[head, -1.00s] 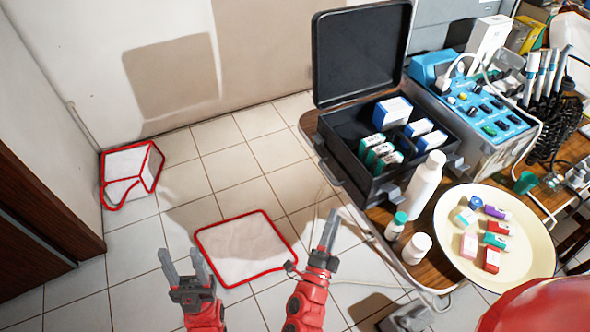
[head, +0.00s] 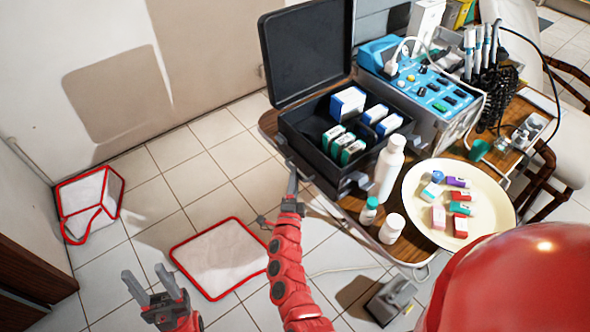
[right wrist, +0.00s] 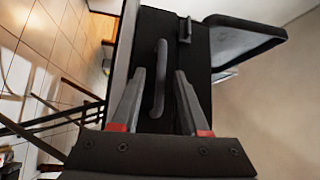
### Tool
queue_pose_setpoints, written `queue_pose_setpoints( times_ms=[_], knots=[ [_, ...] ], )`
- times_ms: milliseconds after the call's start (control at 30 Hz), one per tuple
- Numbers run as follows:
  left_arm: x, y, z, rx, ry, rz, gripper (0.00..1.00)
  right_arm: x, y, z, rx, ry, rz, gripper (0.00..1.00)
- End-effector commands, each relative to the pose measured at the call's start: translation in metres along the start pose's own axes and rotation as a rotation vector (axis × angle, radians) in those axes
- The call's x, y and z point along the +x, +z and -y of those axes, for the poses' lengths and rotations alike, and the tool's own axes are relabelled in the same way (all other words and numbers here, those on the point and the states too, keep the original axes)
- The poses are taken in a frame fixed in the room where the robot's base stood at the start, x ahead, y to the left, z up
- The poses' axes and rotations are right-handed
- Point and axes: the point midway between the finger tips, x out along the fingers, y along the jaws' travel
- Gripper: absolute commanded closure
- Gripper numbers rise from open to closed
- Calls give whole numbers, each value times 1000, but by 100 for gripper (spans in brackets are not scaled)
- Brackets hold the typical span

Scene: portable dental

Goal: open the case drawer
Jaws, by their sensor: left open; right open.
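The black case (head: 320,160) stands on the wooden table with its lid (head: 308,50) raised and several small boxes inside. My right gripper (head: 292,178) is at the case's near left side, open. In the right wrist view, a dark curved handle (right wrist: 161,75) stands on the case's dark face (right wrist: 190,60). The handle shows between the two open fingers of my right gripper (right wrist: 160,75); contact cannot be told. No open drawer shows; the drawer front is mostly hidden in the head view. My left gripper (head: 146,276) is open and empty, low at the left, away from the case.
A white bottle (head: 388,168) and two smaller bottles stand in front of the case. A cream plate (head: 420,215) holds several small boxes. A blue dental unit (head: 430,90) is behind. A red-edged white mat (head: 215,255) and a red-edged white box (head: 88,205) lie on the tiled floor.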

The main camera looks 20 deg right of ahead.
Motion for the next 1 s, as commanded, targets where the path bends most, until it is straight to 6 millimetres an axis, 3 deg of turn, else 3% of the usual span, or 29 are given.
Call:
queue_pose_setpoints(
  times_ms=[200,533,800,1000],
  knots=[
    [4,-1,0,0,0,0,50,22,0,1,2,-1,-1,55],
    [4,-1,0,0,0,0,50,25,0,0,2,-1,-1,55],
    [4,-1,0,0,0,0,50,25,0,0,1,-1,-1,100],
    [4,-1,0,0,0,0,50,25,0,0,1,-1,0,100]
  ],
)
